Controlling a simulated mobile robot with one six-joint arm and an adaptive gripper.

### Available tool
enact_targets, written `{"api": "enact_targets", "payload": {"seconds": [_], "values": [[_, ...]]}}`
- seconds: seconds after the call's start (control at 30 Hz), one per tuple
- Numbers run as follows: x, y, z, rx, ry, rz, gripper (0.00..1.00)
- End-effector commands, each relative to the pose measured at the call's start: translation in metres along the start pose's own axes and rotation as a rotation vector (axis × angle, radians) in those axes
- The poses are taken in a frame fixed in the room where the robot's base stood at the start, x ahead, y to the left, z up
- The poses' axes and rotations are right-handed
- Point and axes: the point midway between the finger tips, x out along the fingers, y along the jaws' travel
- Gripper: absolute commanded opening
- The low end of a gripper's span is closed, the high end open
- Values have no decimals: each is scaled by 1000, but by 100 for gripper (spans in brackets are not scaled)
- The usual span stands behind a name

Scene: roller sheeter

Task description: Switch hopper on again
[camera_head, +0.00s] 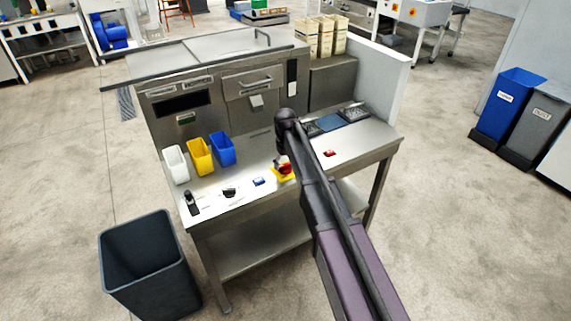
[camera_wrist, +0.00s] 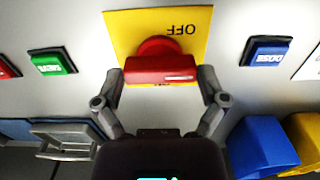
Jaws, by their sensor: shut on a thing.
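The hopper switch is a red rotary knob (camera_wrist: 160,68) on a yellow plate (camera_wrist: 120,30). The word OFF shows upside down on the plate in the wrist view, and a second label below the knob is mostly hidden. The knob's bar lies crosswise in that view. My gripper (camera_wrist: 162,82) is shut on the knob, one finger at each end of the bar. In the head view the yellow plate (camera_head: 287,177) is on the steel worktop, and my gripper (camera_head: 281,160) reaches down over it, partly hidden by my arm.
A green button (camera_wrist: 52,62) and a blue DOSE button (camera_wrist: 267,51) flank the plate. White (camera_head: 176,165), yellow (camera_head: 200,157) and blue (camera_head: 222,149) bins stand on the worktop's left. A dark waste bin (camera_head: 150,265) stands on the floor at front left.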

Motion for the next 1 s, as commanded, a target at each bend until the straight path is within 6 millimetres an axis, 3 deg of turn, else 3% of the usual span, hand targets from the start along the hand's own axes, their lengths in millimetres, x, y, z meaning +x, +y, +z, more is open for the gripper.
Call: {"api": "enact_targets", "payload": {"seconds": [0.47,1.0], "values": [[0,-2,0,159,2,-6,44],[0,-2,0,637,0,-6,44]]}}
